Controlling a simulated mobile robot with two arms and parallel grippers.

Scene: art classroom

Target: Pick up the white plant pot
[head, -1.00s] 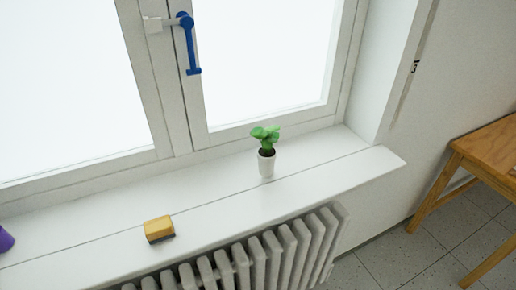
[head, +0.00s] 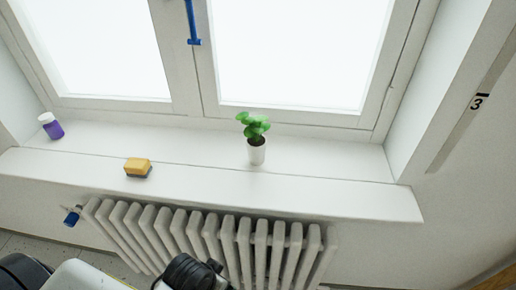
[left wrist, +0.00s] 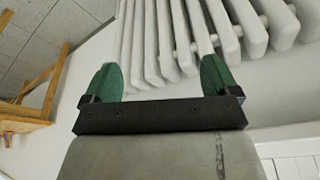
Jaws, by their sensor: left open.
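The white plant pot (head: 257,154) stands upright on the window sill, right of the middle in the head view, with a green leafy plant (head: 254,126) in it. My left gripper (left wrist: 160,80) shows in the left wrist view with its two green fingers apart and nothing between them. It faces the white radiator, and the pot is not in that view. In the head view dark parts of my own arm show at the bottom, below the sill and well away from the pot; no fingers can be made out there. My right gripper is not in view.
The sill (head: 330,178) also holds a yellow sponge (head: 137,166) and a purple bottle with a white cap (head: 53,127) to the left. The radiator (head: 225,235) stands below the sill. A blue window handle (head: 192,22) hangs above. The sill around the pot is clear.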

